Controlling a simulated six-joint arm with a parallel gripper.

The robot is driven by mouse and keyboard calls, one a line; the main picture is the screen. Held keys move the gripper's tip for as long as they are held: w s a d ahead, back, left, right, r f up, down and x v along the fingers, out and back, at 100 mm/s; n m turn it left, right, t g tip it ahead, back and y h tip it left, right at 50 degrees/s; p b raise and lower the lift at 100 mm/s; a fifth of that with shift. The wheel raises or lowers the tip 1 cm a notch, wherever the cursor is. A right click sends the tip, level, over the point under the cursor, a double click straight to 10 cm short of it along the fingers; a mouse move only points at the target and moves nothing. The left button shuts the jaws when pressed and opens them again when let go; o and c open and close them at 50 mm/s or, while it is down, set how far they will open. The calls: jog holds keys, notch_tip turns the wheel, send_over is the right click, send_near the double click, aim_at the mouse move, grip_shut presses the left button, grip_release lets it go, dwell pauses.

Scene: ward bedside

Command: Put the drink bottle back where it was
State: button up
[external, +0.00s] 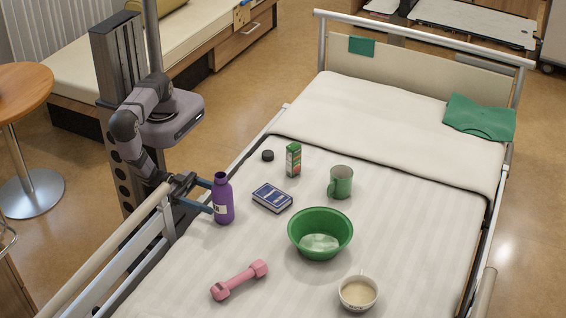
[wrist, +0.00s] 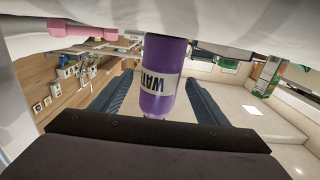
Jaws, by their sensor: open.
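The purple drink bottle (external: 223,200) stands upright on the bed's left side in the external view. In the wrist view the bottle (wrist: 162,70) shows upside down, with a white label. My gripper (external: 208,195) is open at the bottle's left side, its blue fingers reaching toward it. In the wrist view the two fingers of my gripper (wrist: 160,102) lie on either side of the bottle, with visible gaps. The bed surface (external: 180,270) carries the bottle.
A blue card box (external: 272,198) lies right of the bottle. A green carton (external: 293,160), black lid (external: 267,155), green mug (external: 340,182), green bowl (external: 320,225), cup (external: 358,293) and pink dumbbell (external: 239,281) are on the bed. The bed rail (external: 110,250) runs beneath my arm.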

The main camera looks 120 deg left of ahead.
jog(key=s, duration=1)
jog(key=shift+s, duration=0.15)
dwell(0.5)
